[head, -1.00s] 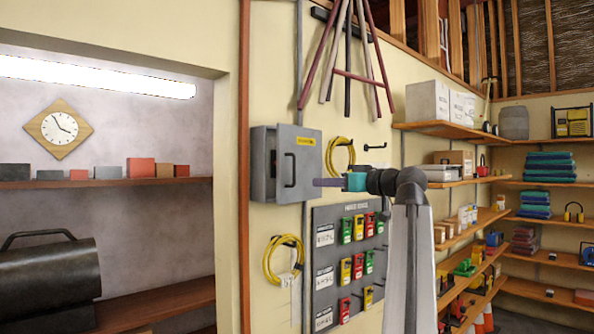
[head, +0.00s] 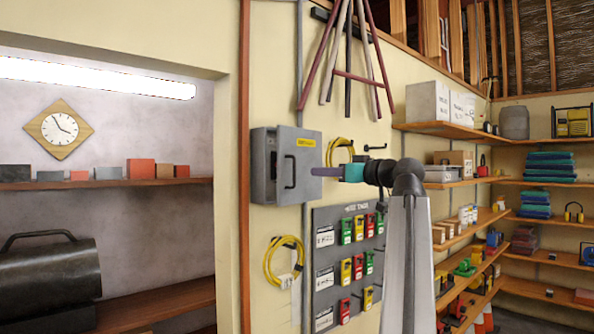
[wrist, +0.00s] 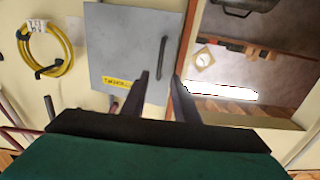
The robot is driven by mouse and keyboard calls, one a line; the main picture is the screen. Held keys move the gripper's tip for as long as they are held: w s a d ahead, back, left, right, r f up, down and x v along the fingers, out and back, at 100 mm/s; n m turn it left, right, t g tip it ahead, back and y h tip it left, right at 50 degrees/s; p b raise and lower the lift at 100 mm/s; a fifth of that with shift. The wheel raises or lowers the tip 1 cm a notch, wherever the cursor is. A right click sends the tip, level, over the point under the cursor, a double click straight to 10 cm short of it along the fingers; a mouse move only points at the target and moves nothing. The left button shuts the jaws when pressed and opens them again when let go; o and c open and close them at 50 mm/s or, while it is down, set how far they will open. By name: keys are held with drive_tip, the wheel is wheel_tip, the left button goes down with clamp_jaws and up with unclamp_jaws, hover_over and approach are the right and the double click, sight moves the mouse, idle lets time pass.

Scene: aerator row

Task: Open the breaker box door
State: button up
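The grey breaker box (head: 263,165) is mounted on the cream wall in the head view. My gripper (head: 315,171) points at the door from the right. In the wrist view my gripper (wrist: 160,79) has its two dark fingers apart and nothing between them. The handle lies just beyond the fingertips, in line with the gap, apparently untouched.
A yellow cable coil (head: 338,152) hangs right of the box and another coil (head: 284,258) hangs below it. A grey board with coloured locks (head: 325,270) is below. A doorway post (head: 244,220) stands at left. Shelves (head: 450,128) fill the right.

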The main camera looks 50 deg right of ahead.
sight(295, 171)
drive_tip(key=w+p, duration=0.4)
drive_tip(key=w, duration=0.7)
drive_tip(key=shift+d, duration=0.35)
drive_tip(key=shift+w, duration=0.1)
drive_tip(key=shift+c, duration=0.4)
clamp_jaws()
drive_tip(key=shift+a+f, duration=0.1)
